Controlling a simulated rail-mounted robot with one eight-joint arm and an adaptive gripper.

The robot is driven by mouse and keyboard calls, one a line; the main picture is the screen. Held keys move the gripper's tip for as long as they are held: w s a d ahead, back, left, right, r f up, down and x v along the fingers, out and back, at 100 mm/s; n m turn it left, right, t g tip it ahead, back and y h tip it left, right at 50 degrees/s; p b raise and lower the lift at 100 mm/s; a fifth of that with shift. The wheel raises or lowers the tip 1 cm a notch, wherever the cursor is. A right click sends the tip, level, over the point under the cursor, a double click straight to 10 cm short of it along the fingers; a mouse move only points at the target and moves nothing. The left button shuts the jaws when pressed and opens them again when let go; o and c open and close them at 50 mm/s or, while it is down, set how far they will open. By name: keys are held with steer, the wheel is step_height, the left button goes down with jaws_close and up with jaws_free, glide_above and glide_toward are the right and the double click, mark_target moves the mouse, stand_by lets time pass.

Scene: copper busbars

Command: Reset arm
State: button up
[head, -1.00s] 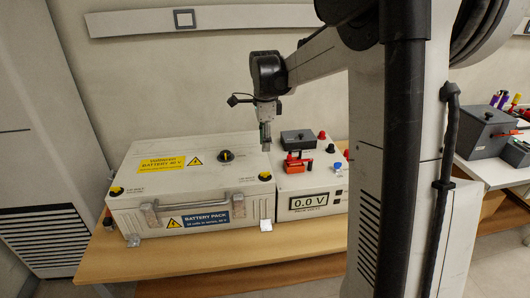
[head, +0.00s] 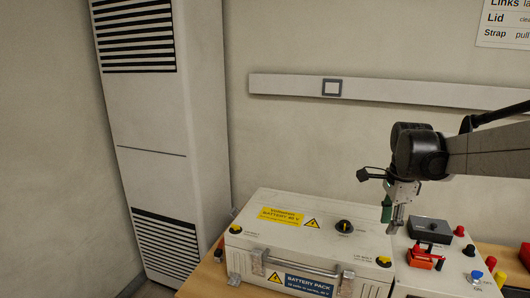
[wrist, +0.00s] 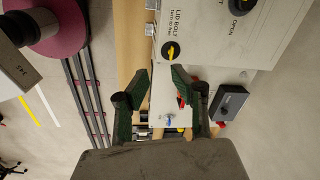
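My gripper (head: 393,222) hangs pointing down in the head view, above the right edge of the battery pack (head: 275,237), close to the grey box on the unit beside it. In the wrist view my gripper (wrist: 160,76) has its two green-padded fingers apart, with nothing held between them. The battery pack is a closed white case with yellow labels, a front handle and a dark knob (head: 344,226) on its lid. A yellow-marked lid bolt (wrist: 171,50) shows just beyond the fingertips in the wrist view. My arm reaches in from the right.
Right of the pack, a white unit carries a dark grey box (head: 430,231), a red clip-like part (head: 425,258) and coloured knobs. A tall vented cabinet (head: 160,130) stands left. A wall rail (head: 430,93) runs behind. The space above the pack's left side is clear.

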steer(key=s+a+n+t, duration=0.3)
steer(key=s+a+n, duration=0.4)
steer(key=s+n, duration=0.2)
steer(key=s+a+n+t, duration=0.3)
steer(key=s+a+n, duration=0.4)
steer(key=s+n, duration=0.3)
steer(key=shift+s+a+f, duration=0.15)
steer(key=shift+s+f, duration=0.15)
steer(key=shift+s, duration=1.5)
steer(key=shift+c, duration=0.2)
